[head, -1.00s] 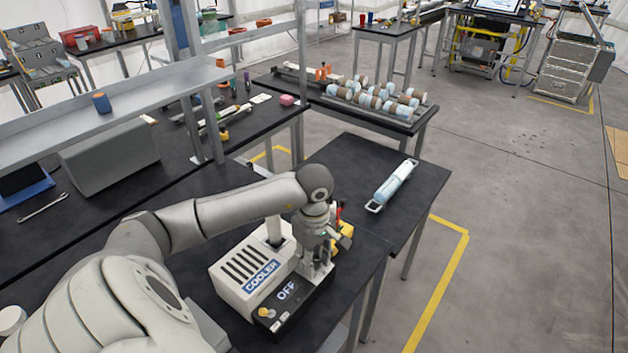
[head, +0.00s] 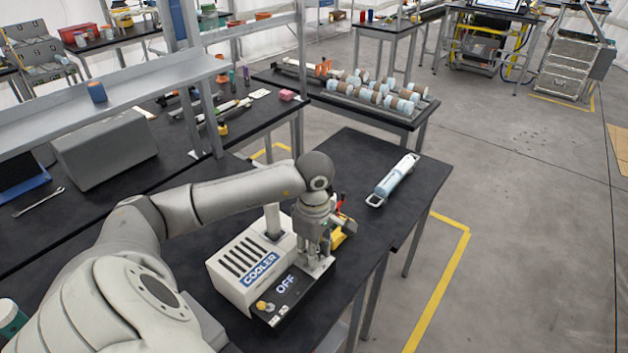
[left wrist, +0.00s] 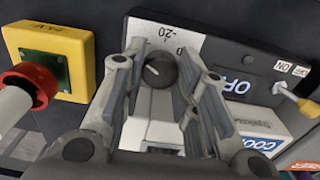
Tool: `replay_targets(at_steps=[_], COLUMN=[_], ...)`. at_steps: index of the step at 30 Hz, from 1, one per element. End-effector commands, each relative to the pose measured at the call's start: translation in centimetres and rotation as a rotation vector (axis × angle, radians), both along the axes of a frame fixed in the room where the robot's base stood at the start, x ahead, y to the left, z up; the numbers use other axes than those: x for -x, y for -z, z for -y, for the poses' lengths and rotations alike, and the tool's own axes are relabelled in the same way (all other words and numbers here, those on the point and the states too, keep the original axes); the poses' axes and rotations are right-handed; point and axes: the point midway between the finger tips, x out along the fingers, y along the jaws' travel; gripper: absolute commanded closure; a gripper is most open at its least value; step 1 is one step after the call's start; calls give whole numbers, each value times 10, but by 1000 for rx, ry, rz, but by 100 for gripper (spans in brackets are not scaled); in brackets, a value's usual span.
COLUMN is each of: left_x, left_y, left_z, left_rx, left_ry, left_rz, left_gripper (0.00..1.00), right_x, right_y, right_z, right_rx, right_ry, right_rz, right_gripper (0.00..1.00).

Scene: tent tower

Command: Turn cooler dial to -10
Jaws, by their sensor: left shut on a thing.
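The cooler (head: 243,268) is a white box with a slotted top and a blue "COOLER" label on the black table. Its black front panel shows "OFF" on a display (head: 286,284). In the left wrist view the round black dial (left wrist: 160,70) has a white pointer mark, and "-20" is legible on the white scale (left wrist: 165,35) beside it; other numbers are covered by the fingers. My left gripper (head: 318,268) points down over the panel's right end; in the left wrist view its fingers (left wrist: 160,78) are closed around the dial's sides. My right gripper is not in view.
A switch with a yellowish lever (head: 264,306) sits at the panel's other end, by ON and OFF labels. A yellow box with a red button (left wrist: 45,75) stands close beside the gripper. A pale blue cylinder with handles (head: 393,180) lies on the table behind, with bare tabletop around it.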

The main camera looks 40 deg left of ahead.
Motion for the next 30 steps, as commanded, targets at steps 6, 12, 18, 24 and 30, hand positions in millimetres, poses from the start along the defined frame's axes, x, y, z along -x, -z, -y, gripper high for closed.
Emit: replay_targets(at_steps=[6, 12, 18, 24, 30], left_x=[0, 0, -1, -1, -1], left_y=[0, 0, -5, -39, -82], left_z=[0, 0, 0, -1, 0], left_rx=[0, 0, 0, -2, -1], left_ry=[0, 0, 0, 2, 1], left_rz=[-2, -1, 2, 6, 5], left_gripper=[50, 49, 49, 49, 49], right_x=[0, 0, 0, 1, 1], right_y=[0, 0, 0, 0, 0], right_z=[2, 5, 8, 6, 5], right_rx=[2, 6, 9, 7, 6], right_ry=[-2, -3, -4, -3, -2], right_rz=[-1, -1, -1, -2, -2], right_gripper=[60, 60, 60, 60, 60])
